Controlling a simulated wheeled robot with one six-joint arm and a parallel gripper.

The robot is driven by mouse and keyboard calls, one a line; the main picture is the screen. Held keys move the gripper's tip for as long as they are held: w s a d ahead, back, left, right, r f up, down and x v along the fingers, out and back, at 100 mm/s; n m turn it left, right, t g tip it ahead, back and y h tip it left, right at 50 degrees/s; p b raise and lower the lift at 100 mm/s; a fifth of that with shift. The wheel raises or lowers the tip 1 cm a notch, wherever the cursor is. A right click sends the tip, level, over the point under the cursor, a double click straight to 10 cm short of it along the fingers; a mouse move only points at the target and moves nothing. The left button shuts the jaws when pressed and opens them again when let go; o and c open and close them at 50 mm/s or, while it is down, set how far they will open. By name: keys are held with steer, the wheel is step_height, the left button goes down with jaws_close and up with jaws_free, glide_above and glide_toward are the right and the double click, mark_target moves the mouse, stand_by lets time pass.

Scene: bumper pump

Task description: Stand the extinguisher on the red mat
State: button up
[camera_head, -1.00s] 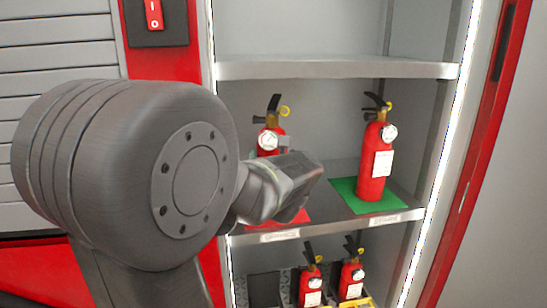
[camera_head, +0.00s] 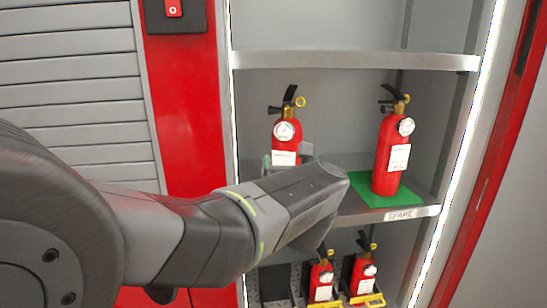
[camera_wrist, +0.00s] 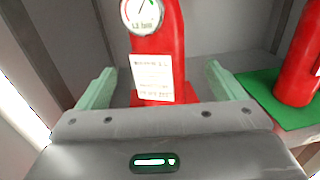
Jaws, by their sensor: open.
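A red extinguisher (camera_head: 285,140) with a black handle and a round gauge stands upright at the left of the middle shelf. In the wrist view the extinguisher (camera_wrist: 160,45) shows its white label; its top is cut off. A strip of red mat (camera_wrist: 186,98) shows at its foot, mostly hidden by my gripper. My gripper (camera_head: 286,162) is open, with one pale green finger on each side of the extinguisher. In the wrist view my gripper's fingers (camera_wrist: 163,85) show gaps to the body on both sides.
Another extinguisher (camera_head: 391,155) stands on a green mat (camera_head: 368,194) to the right on the same shelf. Two more extinguishers (camera_head: 321,281) stand on the level below. An upper shelf (camera_head: 350,61) runs above, and the cabinet's side wall is close on the left.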

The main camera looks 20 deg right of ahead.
steer(key=shift+v, duration=1.1)
steer(key=shift+w, duration=0.1)
stand_by(0.4)
